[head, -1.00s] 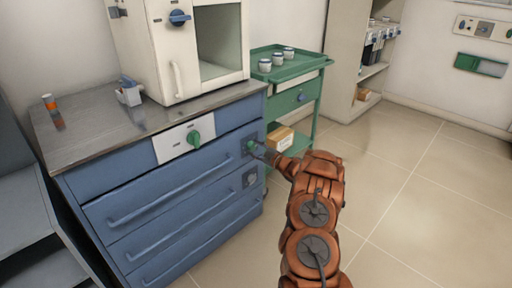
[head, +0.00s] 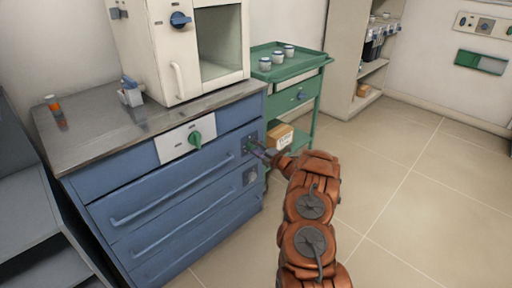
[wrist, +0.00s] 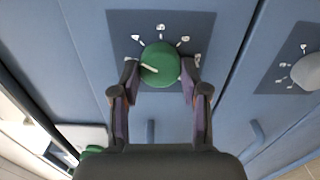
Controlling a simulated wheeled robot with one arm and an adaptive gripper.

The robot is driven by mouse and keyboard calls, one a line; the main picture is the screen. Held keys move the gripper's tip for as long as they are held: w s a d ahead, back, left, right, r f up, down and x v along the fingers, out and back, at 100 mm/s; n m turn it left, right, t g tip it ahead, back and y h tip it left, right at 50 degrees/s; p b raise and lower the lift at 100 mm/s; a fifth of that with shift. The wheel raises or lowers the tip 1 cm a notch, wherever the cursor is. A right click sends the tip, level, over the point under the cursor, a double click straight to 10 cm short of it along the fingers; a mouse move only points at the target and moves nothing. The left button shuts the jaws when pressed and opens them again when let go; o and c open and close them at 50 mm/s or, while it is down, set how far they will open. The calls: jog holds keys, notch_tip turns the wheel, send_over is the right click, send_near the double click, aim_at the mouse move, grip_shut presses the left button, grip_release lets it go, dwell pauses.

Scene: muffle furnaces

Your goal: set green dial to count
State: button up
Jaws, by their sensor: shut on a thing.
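A round green dial (wrist: 160,64) with a white pointer line sits on a dark square plate on the blue drawer cabinet. Small pale marks ring it in the wrist view, and the pointer aims to the left and slightly up there. My gripper (wrist: 156,84) has a finger on each side of the dial and is shut on it. In the head view, my gripper (head: 262,152) reaches this green dial (head: 248,145) at the cabinet's right end and partly hides it. The marks are too small to read.
A second green dial (head: 195,139) is on a white panel left of it. A grey dial (wrist: 307,72) is on the neighbouring dark plate. Drawer handles (head: 165,195) stick out below. A green cart (head: 300,97) stands to the right. The floor at right is clear.

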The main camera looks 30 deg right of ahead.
jog(key=n+p, duration=0.2)
jog(key=n, duration=0.1)
jog(key=n+p, duration=0.3)
jog(key=shift+a+r+n, duration=0.1)
jog(key=shift+r+n, duration=0.1)
jog(key=shift+n, duration=0.2)
jog(key=n+p, duration=0.3)
jog(key=shift+f, duration=0.2)
jog(key=shift+f+n, duration=0.15)
jog(key=shift+n, duration=0.55)
jog(key=shift+f+n+b, duration=0.1)
jog(key=shift+n+b, duration=0.45)
jog(key=shift+n, duration=0.25)
jog(key=shift+n+b, duration=0.6)
jog(key=shift+b, duration=0.35)
jog(key=shift+n+b, duration=0.3)
jog(key=shift+b, duration=0.05)
